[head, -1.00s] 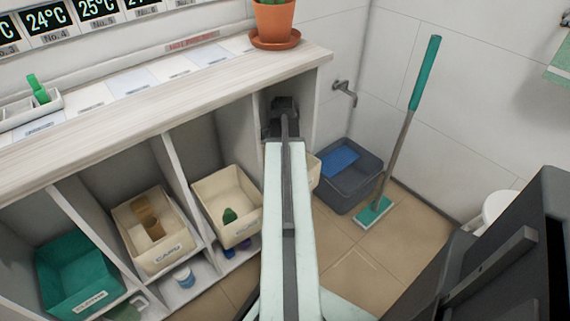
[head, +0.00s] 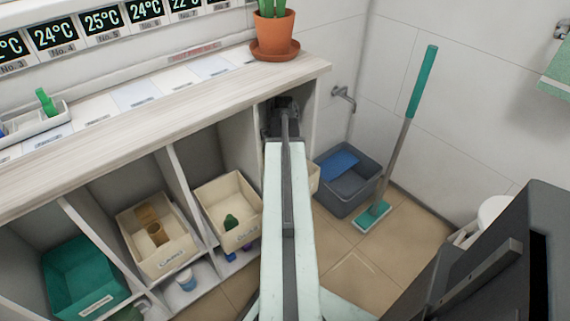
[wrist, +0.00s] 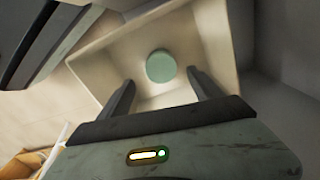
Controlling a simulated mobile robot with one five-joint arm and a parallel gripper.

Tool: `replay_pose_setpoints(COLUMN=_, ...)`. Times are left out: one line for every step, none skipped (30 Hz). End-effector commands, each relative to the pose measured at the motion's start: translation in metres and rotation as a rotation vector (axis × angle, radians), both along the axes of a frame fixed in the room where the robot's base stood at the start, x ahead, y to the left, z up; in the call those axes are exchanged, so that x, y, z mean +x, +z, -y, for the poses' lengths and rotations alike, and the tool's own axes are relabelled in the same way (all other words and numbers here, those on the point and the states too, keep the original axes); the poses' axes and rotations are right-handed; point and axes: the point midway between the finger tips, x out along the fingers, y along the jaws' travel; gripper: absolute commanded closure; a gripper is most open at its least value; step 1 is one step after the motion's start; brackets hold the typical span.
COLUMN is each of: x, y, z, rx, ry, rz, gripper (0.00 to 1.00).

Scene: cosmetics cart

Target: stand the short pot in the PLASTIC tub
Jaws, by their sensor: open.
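In the wrist view my gripper (wrist: 160,92) is open, its two dark fingers apart over a cream tub (wrist: 215,35). A round, pale green pot (wrist: 160,66) shows inside that tub, its round face toward the camera. It lies just beyond the fingertips, between their lines, and no finger visibly touches it. Its height cannot be judged from here. In the head view my arm hides the gripper and most of a cream tub (head: 314,178) at the right end of the shelf. The tub labels are too small to read surely, so I cannot tell which is PLASTIC.
A green tub (head: 83,262), a cream tub with brown items (head: 183,249) and a cream tub with a green item (head: 251,238) stand in compartments split by upright panels. A grey bin (head: 345,203) and mop (head: 410,120) stand right.

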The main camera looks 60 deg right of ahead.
Motion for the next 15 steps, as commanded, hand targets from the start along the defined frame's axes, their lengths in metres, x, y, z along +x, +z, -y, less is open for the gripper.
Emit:
replay_pose_setpoints(x=0.000, y=0.022, z=0.000, rx=0.000, ry=0.000, rz=0.000, gripper=0.25)
replay_pose_setpoints(x=0.000, y=0.028, z=0.000, rx=0.000, ry=0.000, rz=0.000, gripper=0.25)
replay_pose_setpoints(x=0.000, y=0.035, z=0.000, rx=0.000, ry=0.000, rz=0.000, gripper=0.25)
replay_pose_setpoints(x=0.000, y=0.040, z=0.000, rx=0.000, ry=0.000, rz=0.000, gripper=0.25)
replay_pose_setpoints(x=0.000, y=0.044, z=0.000, rx=0.000, ry=-0.001, rz=0.000, gripper=0.25)
replay_pose_setpoints(x=0.000, y=0.049, z=0.000, rx=0.000, ry=-0.001, rz=0.000, gripper=0.25)
replay_pose_setpoints(x=0.000, y=0.051, z=0.000, rx=0.000, ry=-0.001, rz=0.000, gripper=0.25)
replay_pose_setpoints(x=0.000, y=0.052, z=0.000, rx=0.000, ry=-0.001, rz=0.000, gripper=0.25)
replay_pose_setpoints(x=0.000, y=0.053, z=0.000, rx=0.000, ry=-0.001, rz=0.000, gripper=0.25)
replay_pose_setpoints(x=0.000, y=0.053, z=0.000, rx=0.000, ry=-0.001, rz=0.000, gripper=0.25)
replay_pose_setpoints(x=0.000, y=0.052, z=0.000, rx=0.000, ry=-0.001, rz=0.000, gripper=0.25)
replay_pose_setpoints(x=0.000, y=0.051, z=0.000, rx=0.000, ry=-0.001, rz=0.000, gripper=0.25)
replay_pose_setpoints(x=0.000, y=0.050, z=0.000, rx=0.000, ry=-0.001, rz=0.000, gripper=0.25)
replay_pose_setpoints(x=0.000, y=0.050, z=0.000, rx=0.000, ry=-0.001, rz=0.000, gripper=0.25)
replay_pose_setpoints(x=-0.001, y=0.050, z=0.000, rx=0.000, ry=-0.001, rz=0.000, gripper=0.25)
